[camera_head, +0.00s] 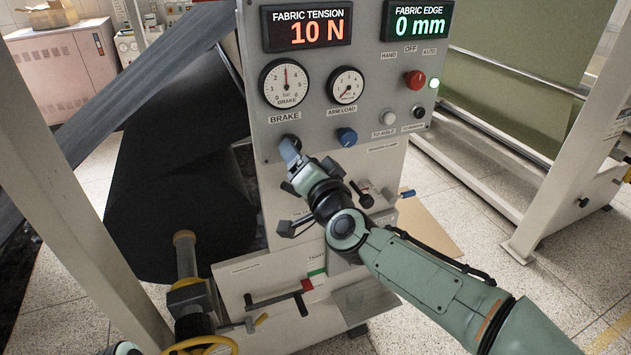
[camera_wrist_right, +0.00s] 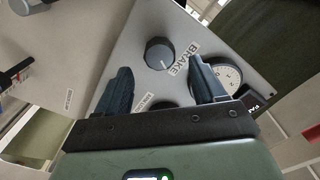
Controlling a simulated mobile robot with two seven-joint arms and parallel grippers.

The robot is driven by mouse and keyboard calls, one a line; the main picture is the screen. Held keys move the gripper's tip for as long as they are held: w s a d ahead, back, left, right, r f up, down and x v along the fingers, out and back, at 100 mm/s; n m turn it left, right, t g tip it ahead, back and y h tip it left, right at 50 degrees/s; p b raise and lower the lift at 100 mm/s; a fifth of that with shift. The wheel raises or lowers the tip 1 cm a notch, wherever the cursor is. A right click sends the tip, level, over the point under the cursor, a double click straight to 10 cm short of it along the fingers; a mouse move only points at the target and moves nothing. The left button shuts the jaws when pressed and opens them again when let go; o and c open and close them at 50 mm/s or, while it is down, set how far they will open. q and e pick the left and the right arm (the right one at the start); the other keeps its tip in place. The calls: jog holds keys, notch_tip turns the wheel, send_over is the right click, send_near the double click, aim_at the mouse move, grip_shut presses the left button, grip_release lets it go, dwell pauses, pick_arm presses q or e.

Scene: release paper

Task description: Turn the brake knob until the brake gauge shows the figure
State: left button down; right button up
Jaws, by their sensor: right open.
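The brake gauge (camera_head: 286,83) is a white dial on the grey panel, marked in bar. Its needle points almost straight up, about mid-scale. The brake knob (camera_head: 289,139) is below the gauge and its BRAKE label, mostly hidden by my right gripper (camera_head: 290,152). In the right wrist view the brake knob (camera_wrist_right: 160,53) is dark and round with a pale mark. There my right gripper (camera_wrist_right: 162,80) is open and empty, its fingers to either side of the knob's line and apart from it. The gauge (camera_wrist_right: 229,78) shows partly behind a finger.
Levers (camera_head: 362,193) stick out below the panel near my right arm. The tension display (camera_head: 307,27) reads 10 N.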

pick_arm(q)
jog(key=shift+s+f, duration=0.1)
jog(key=shift+f, duration=0.25)
pick_arm(e)
jog(key=v, duration=0.8)
